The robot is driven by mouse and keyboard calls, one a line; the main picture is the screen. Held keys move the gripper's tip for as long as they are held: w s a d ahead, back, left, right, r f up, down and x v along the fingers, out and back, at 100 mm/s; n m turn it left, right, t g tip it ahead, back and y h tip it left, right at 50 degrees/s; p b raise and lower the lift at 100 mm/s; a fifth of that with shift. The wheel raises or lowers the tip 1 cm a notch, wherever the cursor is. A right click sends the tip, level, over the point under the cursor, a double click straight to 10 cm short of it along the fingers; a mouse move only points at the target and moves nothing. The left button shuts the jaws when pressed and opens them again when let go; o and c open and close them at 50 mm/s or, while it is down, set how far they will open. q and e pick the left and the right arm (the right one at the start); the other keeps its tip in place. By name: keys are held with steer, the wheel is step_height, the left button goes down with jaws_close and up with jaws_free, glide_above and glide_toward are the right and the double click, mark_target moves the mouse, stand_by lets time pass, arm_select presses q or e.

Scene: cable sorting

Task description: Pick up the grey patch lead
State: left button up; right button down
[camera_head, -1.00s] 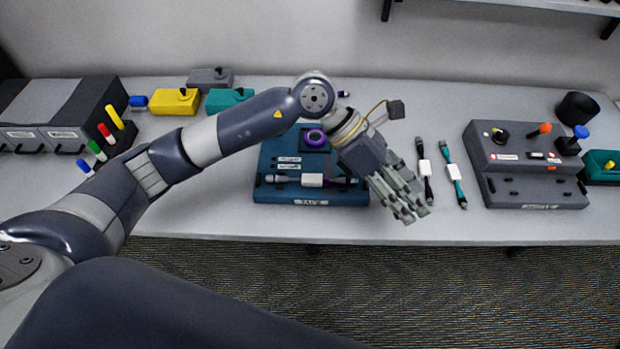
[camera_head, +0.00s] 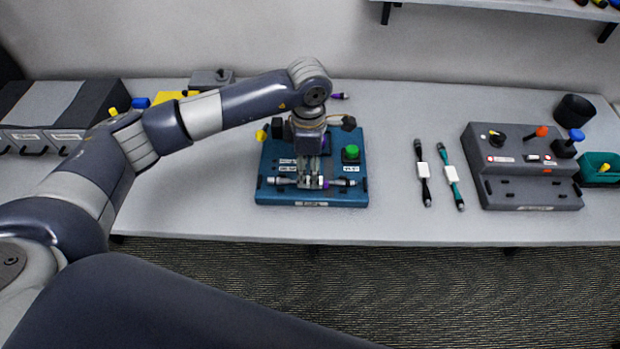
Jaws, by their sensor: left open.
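A lead with light grey ends (camera_head: 344,182) lies across the front of the blue-teal fixture (camera_head: 312,201); it looks like the grey patch lead, though its middle is largely hidden by my gripper. My left gripper (camera_head: 311,182) points down over the lead's middle, with its jaws open. Its fingertips are at or just above the lead; I cannot tell whether they touch it. My right gripper is not in view.
A black lead (camera_head: 420,185) and a teal lead (camera_head: 449,175), each with a white label, lie to the right. A dark grey control box (camera_head: 530,195) stands beyond them. A green button (camera_head: 351,152) rises from the fixture. Dark bins (camera_head: 66,115) stand at left.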

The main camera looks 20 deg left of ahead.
arm_select(q)
steer(key=f+p, duration=0.1)
steer(key=f, duration=0.2)
steer(key=shift+w+f+p, duration=0.2)
steer(key=shift+f+p, duration=0.1)
steer(key=shift+p, duration=0.1)
steer(key=shift+f, duration=0.5)
jaws_close()
